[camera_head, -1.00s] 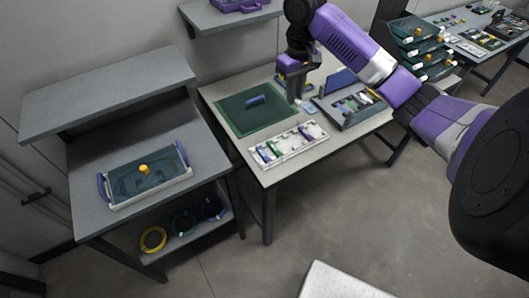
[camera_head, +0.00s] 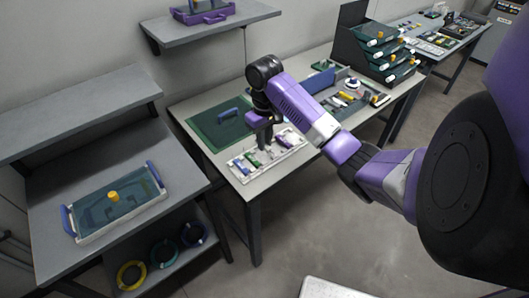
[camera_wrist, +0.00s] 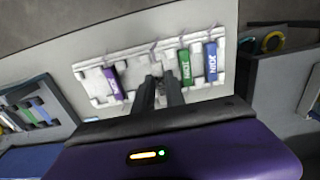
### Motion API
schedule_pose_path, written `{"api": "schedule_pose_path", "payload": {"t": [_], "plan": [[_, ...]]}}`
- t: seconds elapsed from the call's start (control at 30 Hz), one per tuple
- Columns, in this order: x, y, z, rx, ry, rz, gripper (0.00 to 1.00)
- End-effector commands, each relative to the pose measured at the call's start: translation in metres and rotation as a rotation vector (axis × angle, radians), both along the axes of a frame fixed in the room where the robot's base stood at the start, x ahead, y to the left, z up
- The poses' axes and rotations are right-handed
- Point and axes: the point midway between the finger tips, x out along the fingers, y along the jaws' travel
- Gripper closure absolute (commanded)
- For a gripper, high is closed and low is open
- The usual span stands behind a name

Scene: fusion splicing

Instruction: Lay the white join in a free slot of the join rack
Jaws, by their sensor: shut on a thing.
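The join rack (camera_head: 284,157) is a long white slotted tray near the front edge of the middle table. It also shows in the wrist view (camera_wrist: 138,62). A purple join (camera_wrist: 114,83), a green join (camera_wrist: 185,68) and a blue join (camera_wrist: 210,62) lie in its slots. My gripper (camera_wrist: 158,80) points down over the rack, between the purple and green joins, shut on the white join (camera_wrist: 157,68). The white join is mostly hidden by the fingers and blends with the rack, so I cannot tell whether it touches the slot. In the head view my gripper (camera_head: 266,144) hides part of the rack.
A green mat (camera_head: 205,125) with a blue-handled tool lies behind the rack. A grey parts tray (camera_head: 340,105) stands to the right, with stacked green drawers (camera_head: 385,55) beyond. A bench at left holds a tray (camera_head: 95,228) with a yellow knob.

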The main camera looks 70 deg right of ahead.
Motion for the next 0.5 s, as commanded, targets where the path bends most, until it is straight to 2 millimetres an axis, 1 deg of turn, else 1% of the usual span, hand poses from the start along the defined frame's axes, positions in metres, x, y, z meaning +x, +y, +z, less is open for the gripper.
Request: {"api": "schedule_pose_path", "payload": {"t": [0.1, 0.23, 0.33, 0.5], "plan": [[-0.001, 0.001, -0.017, 0.002, 0.003, -0.002, 1.0], [-0.001, 0.0, -0.034, 0.002, 0.003, -0.002, 1.0], [0.0, 0.0, -0.04, 0.001, 0.001, -0.001, 1.0], [0.0, 0.0, -0.041, 0.0, 0.0, 0.0, 1.0]]}}
